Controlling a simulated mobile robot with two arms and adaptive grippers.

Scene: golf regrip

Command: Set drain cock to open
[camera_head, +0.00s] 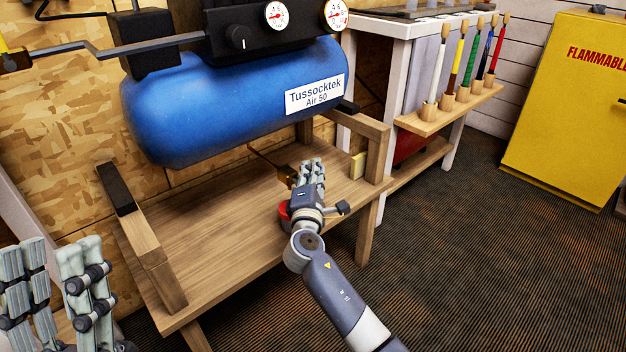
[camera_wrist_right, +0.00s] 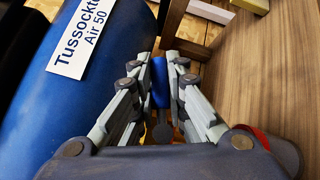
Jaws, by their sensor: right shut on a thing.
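The drain cock's brass body (camera_head: 287,174) shows below the blue tank, at the end of a thin pipe, just above the wooden shelf. In the right wrist view its blue handle (camera_wrist_right: 160,82) lies between my two rows of fingers. My right gripper (camera_head: 311,178) is at the cock, shut on this handle; in the head view the fingers hide the handle. The handle's exact angle is hard to tell. My left gripper (camera_head: 54,285) is at the lower left, empty, its finger groups apart, away from the cock.
The blue tank (camera_head: 220,110) hangs above the wooden shelf (camera_head: 210,250). A red object (camera_head: 284,211) sits beside my right wrist on the shelf. A wooden post (camera_head: 375,150) stands right of my gripper. The shelf's left part is clear. A yellow cabinet (camera_head: 565,120) stands far right.

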